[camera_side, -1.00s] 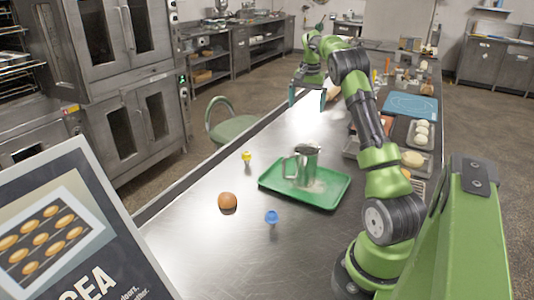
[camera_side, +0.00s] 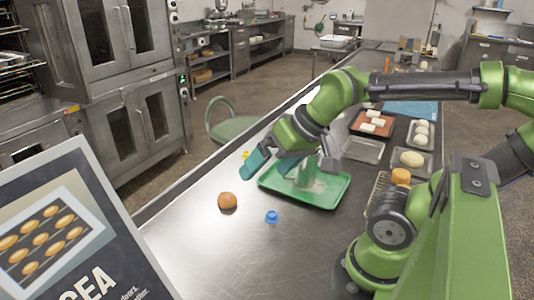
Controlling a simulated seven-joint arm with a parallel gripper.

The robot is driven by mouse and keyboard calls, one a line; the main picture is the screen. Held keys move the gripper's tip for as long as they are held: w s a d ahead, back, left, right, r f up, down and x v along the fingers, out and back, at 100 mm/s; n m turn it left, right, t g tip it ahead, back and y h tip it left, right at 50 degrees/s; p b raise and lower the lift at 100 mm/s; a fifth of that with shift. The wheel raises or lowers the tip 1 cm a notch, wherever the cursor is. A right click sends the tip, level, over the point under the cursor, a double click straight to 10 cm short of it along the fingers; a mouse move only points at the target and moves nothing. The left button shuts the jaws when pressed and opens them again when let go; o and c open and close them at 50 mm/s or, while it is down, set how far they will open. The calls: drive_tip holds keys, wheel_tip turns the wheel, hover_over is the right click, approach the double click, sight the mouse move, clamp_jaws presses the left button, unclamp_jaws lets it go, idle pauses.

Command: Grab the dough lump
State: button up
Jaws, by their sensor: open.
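A pale, rounded dough lump (camera_side: 412,158) lies on a metal tray at the right side of the long steel table. Several smaller white dough balls (camera_side: 421,133) sit on a tray just behind it. My gripper (camera_side: 290,170) is open and hangs over the green tray (camera_side: 328,197), well to the left of the large lump. Nothing shows between its fingers that I can make out as held.
White pieces lie on a brown tray (camera_side: 358,124). An empty metal tray (camera_side: 362,150) lies left of the lump.

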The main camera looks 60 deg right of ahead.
drive_tip(key=shift+s+a+r+n, duration=0.15)
drive_tip(key=shift+a+r+n, duration=0.15)
drive_tip(key=shift+a+r, duration=0.3)
drive_tip(key=shift+c, duration=1)
drive_tip(key=shift+d, duration=0.1)
